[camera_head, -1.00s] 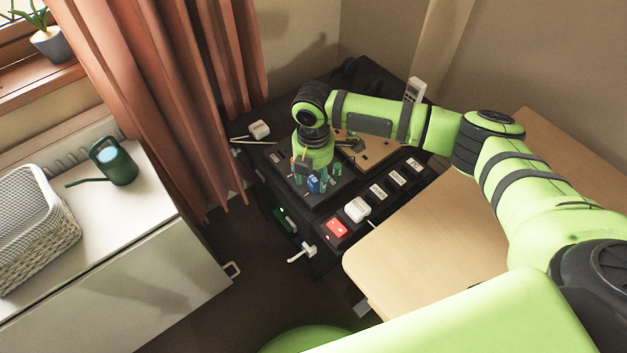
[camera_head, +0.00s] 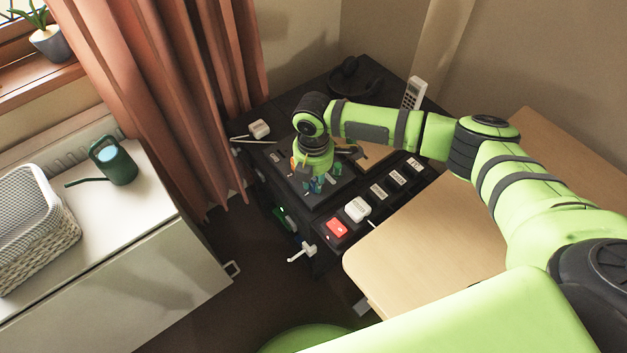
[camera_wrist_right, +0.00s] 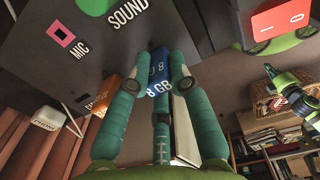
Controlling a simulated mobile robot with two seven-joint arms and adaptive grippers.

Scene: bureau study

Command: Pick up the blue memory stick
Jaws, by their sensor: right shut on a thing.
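The blue memory stick (camera_wrist_right: 158,72), marked 8 GB, is between the teal fingers of my right gripper (camera_wrist_right: 160,85) in the wrist view. The fingers are shut on it, and its far end meets the dark panel with the MIC and SOUND labels. In the head view my right gripper (camera_head: 315,186) points down at the dark panel on the black desk unit, and its fingers mostly hide the stick. An orange stick (camera_wrist_right: 101,95) stands beside the fingers in the wrist view.
A red switch (camera_head: 337,229) and a white block (camera_head: 357,209) sit along the unit's front edge. A white plug-like piece (camera_head: 301,252) juts from its side. A white handset (camera_head: 413,93) and dark headphones (camera_head: 352,78) are behind my arm. A wooden desktop (camera_head: 430,255) lies to the right.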

